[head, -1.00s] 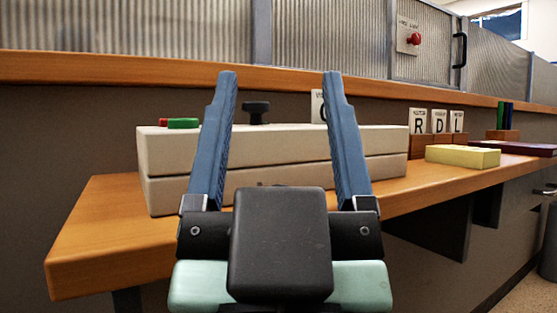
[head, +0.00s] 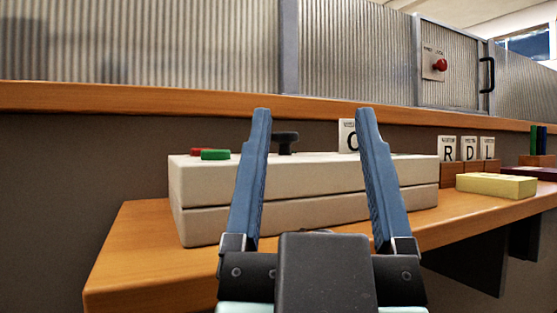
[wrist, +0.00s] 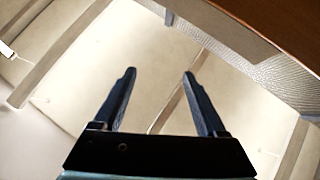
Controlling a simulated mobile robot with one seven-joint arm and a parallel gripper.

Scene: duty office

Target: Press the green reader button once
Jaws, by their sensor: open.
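The green button (head: 215,155) sits on top of a pale two-layer box (head: 205,182), near its left end. A red button (head: 199,151) is just behind and left of it. My gripper (head: 313,112) is open and empty, its two blue fingers spread in front of the box. It stands to the right of the green button and apart from it. In the wrist view my gripper (wrist: 160,72) points up at the ceiling, and neither button shows there.
A black knob (head: 287,138) stands on the box between my fingers. The wooden desk (head: 135,240) carries letter cards (head: 470,150) and a yellow block (head: 497,185) on the right. A ribbed glass screen with a wooden ledge (head: 150,98) rises behind. A red knob (head: 440,65) is on the screen.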

